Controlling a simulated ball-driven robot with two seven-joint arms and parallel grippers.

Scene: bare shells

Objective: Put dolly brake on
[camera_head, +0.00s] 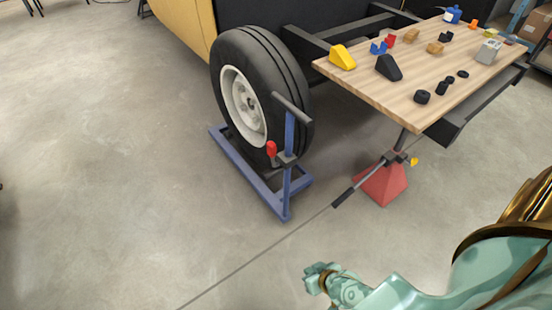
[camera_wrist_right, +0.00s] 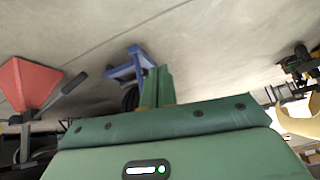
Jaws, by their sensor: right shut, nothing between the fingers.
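A blue wheel dolly (camera_head: 286,200) stands on the floor around a black tire with a pale rim (camera_head: 243,104). Its upright post carries a dark crossbar and a small lever with a red grip (camera_head: 271,149), which I take for the brake. The grip points upward beside the post. My right gripper (camera_head: 318,275) is low in the head view, in front of the dolly and apart from it. It is shut and empty. In the right wrist view its green fingers (camera_wrist_right: 158,86) are together, with the dolly (camera_wrist_right: 128,67) beyond, partly hidden. My left gripper is out of view.
A red stand (camera_head: 380,188) with a dark-handled bar stands right of the dolly; it also shows in the wrist view (camera_wrist_right: 22,82). A wooden worktop (camera_head: 415,92) holds wedges and small parts. A yellow vehicle body (camera_head: 183,20) is behind.

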